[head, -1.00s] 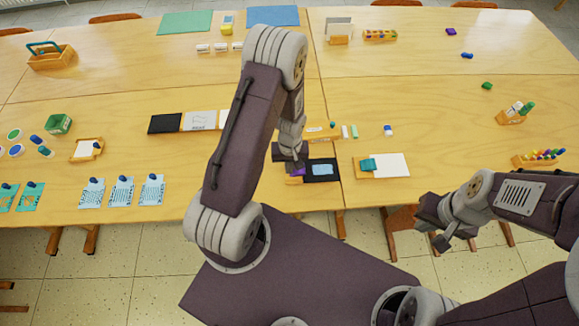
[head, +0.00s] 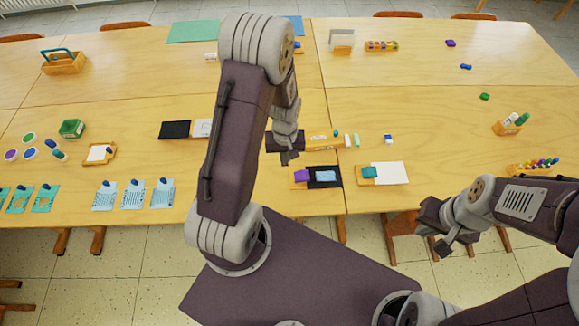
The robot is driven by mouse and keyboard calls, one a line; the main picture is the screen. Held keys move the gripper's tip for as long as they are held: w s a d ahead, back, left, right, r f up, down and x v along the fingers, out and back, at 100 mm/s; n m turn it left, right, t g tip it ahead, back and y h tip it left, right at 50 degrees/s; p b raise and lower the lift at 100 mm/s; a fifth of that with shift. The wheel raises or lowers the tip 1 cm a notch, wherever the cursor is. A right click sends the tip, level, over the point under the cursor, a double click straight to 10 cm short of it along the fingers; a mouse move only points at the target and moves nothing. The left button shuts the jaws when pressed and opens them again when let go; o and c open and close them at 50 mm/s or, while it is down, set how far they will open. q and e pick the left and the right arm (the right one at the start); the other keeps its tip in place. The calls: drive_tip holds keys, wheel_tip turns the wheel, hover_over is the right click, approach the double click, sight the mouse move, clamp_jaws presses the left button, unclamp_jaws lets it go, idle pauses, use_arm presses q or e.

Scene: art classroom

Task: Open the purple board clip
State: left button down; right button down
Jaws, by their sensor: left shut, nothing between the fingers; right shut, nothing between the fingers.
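The purple board clip (head: 301,175) sits at the left end of a small board (head: 323,184) with a black sheet and a pale blue picture, near the table's front edge. Whether the clip is open or closed is too small to tell. My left gripper (head: 289,158) is shut and empty, just above and left of the purple clip in the picture, apart from it. My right gripper (head: 442,248) is shut and empty, low in front of the table's edge, right of the boards.
A second board with a teal clip (head: 370,171) and white sheet (head: 389,173) lies just to the right. Small pieces and an orange-white box (head: 322,141) lie behind the purple clip. Blue cards (head: 133,194) lie at the left front.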

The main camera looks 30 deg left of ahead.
use_arm(q)
drive_tip(key=r, duration=0.2)
drive_tip(key=a+r, duration=0.1)
drive_tip(key=r, duration=0.1)
drive_tip(key=shift+s, duration=0.2)
